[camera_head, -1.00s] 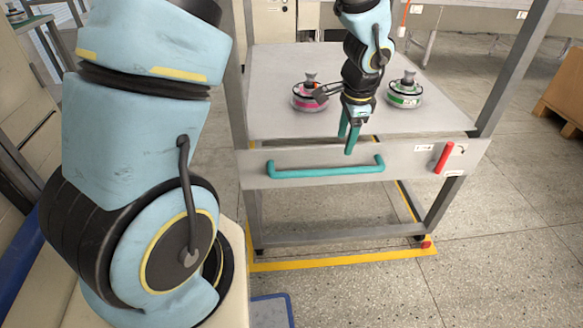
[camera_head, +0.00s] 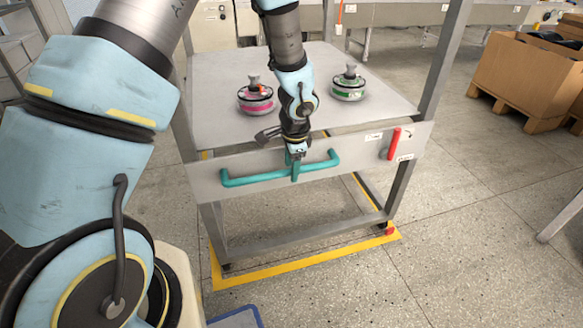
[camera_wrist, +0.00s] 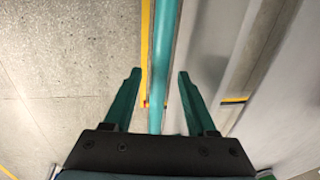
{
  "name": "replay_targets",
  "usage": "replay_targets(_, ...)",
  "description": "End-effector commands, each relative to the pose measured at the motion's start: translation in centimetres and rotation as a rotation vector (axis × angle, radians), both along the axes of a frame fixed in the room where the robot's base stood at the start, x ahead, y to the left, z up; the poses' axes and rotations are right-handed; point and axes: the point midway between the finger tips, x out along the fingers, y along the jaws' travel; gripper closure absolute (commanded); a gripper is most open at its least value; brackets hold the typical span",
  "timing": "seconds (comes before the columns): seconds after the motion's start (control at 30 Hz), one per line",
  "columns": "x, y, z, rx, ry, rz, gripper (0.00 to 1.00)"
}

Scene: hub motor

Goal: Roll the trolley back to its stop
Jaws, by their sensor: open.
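The trolley (camera_head: 207,105) is a grey metal table on a frame, with a front panel (camera_head: 355,160) carrying a teal bar handle (camera_head: 245,179). A red lever (camera_head: 393,144) is on the panel's right side. My gripper (camera_head: 294,171) is at the middle of the handle, pointing down. In the wrist view, the handle (camera_wrist: 163,50) runs between the two open teal fingers of my gripper (camera_wrist: 159,75), with a gap on each side. A yellow floor outline (camera_head: 290,268) lies under the trolley, with a small red piece (camera_head: 390,231) at its right corner.
Two hub motors, one pink-banded (camera_head: 255,99) and one green-banded (camera_head: 348,86), sit on the trolley top.

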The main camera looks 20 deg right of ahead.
Motion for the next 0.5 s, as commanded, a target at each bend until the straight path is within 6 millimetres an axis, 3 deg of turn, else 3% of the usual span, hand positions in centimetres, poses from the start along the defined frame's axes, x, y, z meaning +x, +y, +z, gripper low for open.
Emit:
replay_targets(0.27, 0.03, -0.02, -0.12, -0.001, 0.000, 0.000, 0.43)
replay_targets(0.5, 0.03, -0.02, -0.11, -0.001, 0.000, 0.000, 0.69)
